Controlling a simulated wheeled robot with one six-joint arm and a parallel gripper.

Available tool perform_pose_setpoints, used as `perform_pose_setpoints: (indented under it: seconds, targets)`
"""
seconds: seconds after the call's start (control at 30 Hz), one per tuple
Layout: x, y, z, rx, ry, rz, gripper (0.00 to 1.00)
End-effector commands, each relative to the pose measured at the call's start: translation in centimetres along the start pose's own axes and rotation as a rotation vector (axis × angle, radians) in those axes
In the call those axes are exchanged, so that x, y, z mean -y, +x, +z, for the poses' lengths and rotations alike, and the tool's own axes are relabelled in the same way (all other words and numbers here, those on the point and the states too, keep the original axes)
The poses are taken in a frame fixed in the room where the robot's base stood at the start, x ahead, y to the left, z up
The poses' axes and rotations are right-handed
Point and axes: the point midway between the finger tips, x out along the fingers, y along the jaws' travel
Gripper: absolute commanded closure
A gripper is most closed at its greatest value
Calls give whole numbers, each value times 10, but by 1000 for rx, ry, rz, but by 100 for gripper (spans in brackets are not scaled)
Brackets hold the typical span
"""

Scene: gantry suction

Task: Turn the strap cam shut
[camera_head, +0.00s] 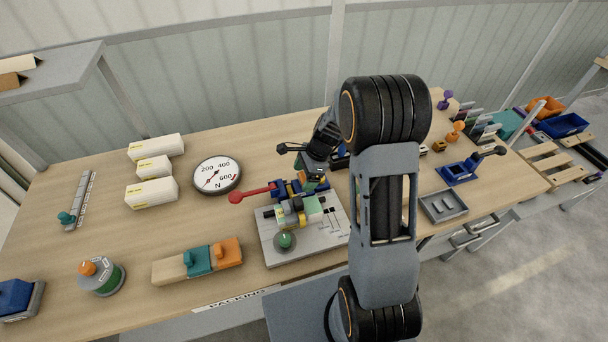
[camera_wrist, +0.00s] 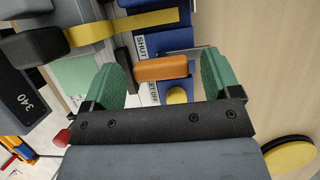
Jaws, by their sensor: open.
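The strap cam appears as an orange bar (camera_wrist: 160,68) in the wrist view. It lies crosswise on a blue block (camera_wrist: 165,38), between a "SHUT" label (camera_wrist: 141,47) and a partly covered "LET OFF" label (camera_wrist: 152,92). A yellow strap (camera_wrist: 125,30) runs above it. My gripper (camera_wrist: 165,78) is open, with one green finger pad on each side of the orange bar. A gap shows on the right side; contact on the left cannot be told. In the head view my gripper (camera_head: 312,180) is over the blue fixture (camera_head: 286,188), and the cam is hidden.
A grey plate (camera_head: 265,235) with a green knob (camera_head: 285,240) lies below the fixture. A red-knobbed lever (camera_head: 236,197) sticks out left. A round dial (camera_head: 217,175), white boxes (camera_head: 152,192) and an orange-teal block row (camera_head: 200,260) stand left. Bare tabletop lies between them.

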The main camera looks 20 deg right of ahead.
Motion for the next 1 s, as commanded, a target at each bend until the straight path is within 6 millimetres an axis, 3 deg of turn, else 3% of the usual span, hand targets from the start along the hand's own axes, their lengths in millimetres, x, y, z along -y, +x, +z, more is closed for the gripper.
perform_pose_setpoints:
  seconds: [0.27,0.77,1.0]
  targets:
    - [0,1,0,0,0,0,18]
    - [0,0,0,0,-1,0,66]
    - [0,0,0,1,-24,11,66]
